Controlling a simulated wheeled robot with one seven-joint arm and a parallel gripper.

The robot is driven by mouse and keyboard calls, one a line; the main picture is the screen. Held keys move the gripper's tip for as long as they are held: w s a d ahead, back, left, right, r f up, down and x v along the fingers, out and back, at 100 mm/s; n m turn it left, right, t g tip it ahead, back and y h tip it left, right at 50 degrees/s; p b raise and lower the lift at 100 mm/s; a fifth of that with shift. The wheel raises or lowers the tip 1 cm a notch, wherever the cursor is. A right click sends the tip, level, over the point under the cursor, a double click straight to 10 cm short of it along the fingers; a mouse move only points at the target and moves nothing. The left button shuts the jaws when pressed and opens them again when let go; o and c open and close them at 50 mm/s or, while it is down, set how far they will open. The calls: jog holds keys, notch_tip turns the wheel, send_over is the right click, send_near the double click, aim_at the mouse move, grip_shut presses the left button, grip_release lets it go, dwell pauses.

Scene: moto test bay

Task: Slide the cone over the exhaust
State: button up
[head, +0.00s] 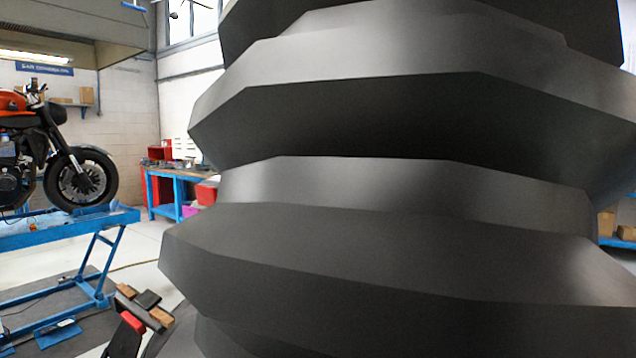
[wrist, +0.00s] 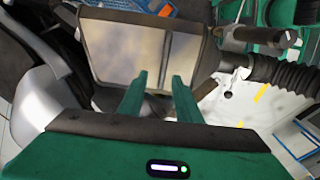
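My gripper (wrist: 158,79) shows in the wrist view with its two green fingers apart and nothing held between them. Beyond the fingers is a dark-framed panel with pale grey-beige faces (wrist: 125,45). A dark cylindrical part (wrist: 262,36) lies to the upper right, with a black ribbed hose (wrist: 280,74) below it, both apart from the fingers. I cannot tell whether either belongs to the cone or the exhaust. In the head view a large black ribbed body (head: 400,255) fills most of the picture and hides what is behind it. An orange motorcycle (head: 45,150) shows at the left; its exhaust cannot be made out.
The motorcycle stands on a blue lift (head: 70,232). A blue workbench (head: 178,172) with a red box (head: 207,193) stands behind. Open floor (head: 140,255) shows between lift and bench. Boxes (head: 607,222) stand at the far right. A grey rounded part (wrist: 50,80) is close on the gripper's left.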

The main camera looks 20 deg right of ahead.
jog(key=shift+r, duration=0.8)
jog(key=s+d+f+m, duration=1.3)
jog(key=s+d+f, duration=0.25)
jog(key=s, duration=0.35)
jog(key=s+d+f+m, duration=0.1)
jog(key=s+f+m, duration=0.3)
jog(key=s+f, duration=0.5)
jog(key=s+d+f+m, duration=0.2)
jog(key=s+f+m, duration=0.2)
jog(key=s+f, duration=0.5)
jog(key=s, duration=0.5)
jog(key=shift+s+d+f, duration=0.2)
jog(key=shift+d+f, duration=0.1)
jog(key=shift+f, duration=0.1)
